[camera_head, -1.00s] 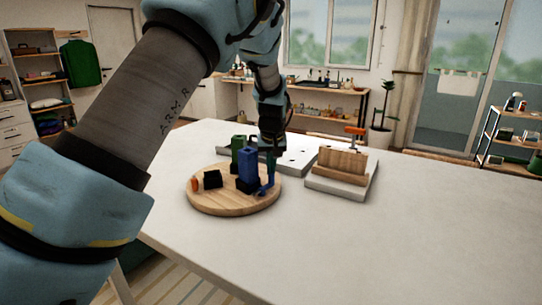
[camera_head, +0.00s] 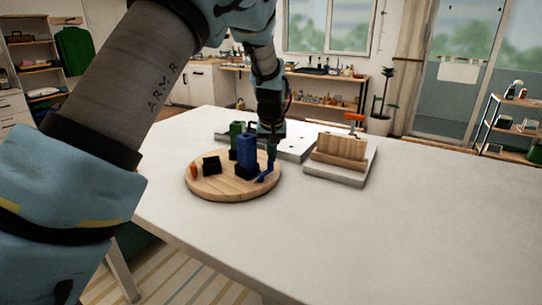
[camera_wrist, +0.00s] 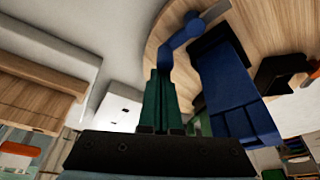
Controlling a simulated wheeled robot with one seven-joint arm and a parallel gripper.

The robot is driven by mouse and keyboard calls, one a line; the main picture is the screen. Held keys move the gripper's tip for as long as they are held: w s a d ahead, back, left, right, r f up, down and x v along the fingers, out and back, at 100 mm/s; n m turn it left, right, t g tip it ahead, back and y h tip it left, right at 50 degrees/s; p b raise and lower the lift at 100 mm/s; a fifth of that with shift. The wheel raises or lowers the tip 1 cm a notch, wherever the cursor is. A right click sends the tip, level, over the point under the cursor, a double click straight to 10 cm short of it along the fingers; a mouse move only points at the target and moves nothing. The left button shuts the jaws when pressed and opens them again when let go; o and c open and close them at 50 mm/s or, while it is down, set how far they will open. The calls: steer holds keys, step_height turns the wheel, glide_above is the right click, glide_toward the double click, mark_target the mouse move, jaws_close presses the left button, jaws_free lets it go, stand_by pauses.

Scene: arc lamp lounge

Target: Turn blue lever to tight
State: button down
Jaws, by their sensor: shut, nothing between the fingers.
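A round wooden board (camera_head: 235,190) on the table carries an upright blue block (camera_head: 247,152) with a thin blue lever (camera_head: 266,173) at its right side. In the wrist view the bent blue lever (camera_wrist: 180,40) lies beside the blue block (camera_wrist: 225,80), its end close to my fingertips. My gripper (camera_head: 271,150) points down just above and behind the lever. In the wrist view my gripper's dark green fingers (camera_wrist: 162,78) are shut together and hold nothing. I cannot tell whether they touch the lever. No tight marking is readable.
A green block (camera_head: 236,133), a black block (camera_head: 211,164) and a small orange piece (camera_head: 194,171) stand on the board. A flat white plate (camera_head: 295,150) lies behind. A wooden clamp block (camera_head: 340,150) with an orange handle stands to the right. The table's front right is clear.

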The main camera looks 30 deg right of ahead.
steer(key=shift+s+d+m+b, duration=0.15)
steer(key=shift+s+m+b, duration=0.15)
steer(key=shift+m+b, duration=0.35)
steer(key=m, duration=0.1)
steer(key=s+m+h+b, duration=0.1)
steer(key=shift+s+d+f+m+g+b, duration=0.1)
steer(key=shift+m+g+b, duration=0.2)
steer(key=shift+m+g, duration=0.1)
steer(key=s+m, duration=0.1)
steer(key=m+g+b, duration=0.1)
steer(key=m, duration=0.1)
steer(key=shift+s+m+h, duration=0.25)
steer(key=shift+s+h, duration=0.15)
steer(key=s+m, duration=0.1)
steer(key=m, duration=0.1)
steer(key=s+a+m+g, duration=0.1)
steer(key=m, duration=0.3)
steer(key=s+a+m+g, duration=0.1)
steer(key=shift+s+m+g, duration=0.2)
steer(key=shift+m+g, duration=0.1)
steer(key=shift+m, duration=0.1)
steer(key=shift+w, duration=0.1)
steer(key=shift+w+a+p, duration=0.4)
steer(key=shift+w+p, duration=0.05)
steer(key=shift+w, duration=0.15)
